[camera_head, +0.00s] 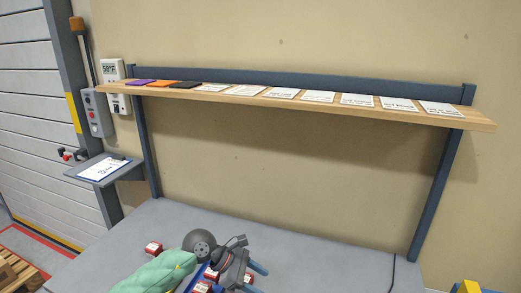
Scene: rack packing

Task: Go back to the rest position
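Neither of my grippers shows in the head view, and I see no part of my arms that I can be sure of. A grey table (330,262) fills the lower middle. On it, at the bottom edge, is a cluttered group: a green wrapped-looking thing (158,274), a dark grey round thing (199,243), a dark grey tool-like thing (232,268) with blue parts, and several small red and white boxes (153,248). The picture's bottom edge cuts this group off.
A wooden shelf (478,123) on dark posts runs above the table, carrying a row of white cards and purple, orange and dark pieces. A clipboard (103,169) lies on a side ledge at left. The table's right part looks clear except for a dark cable (393,270).

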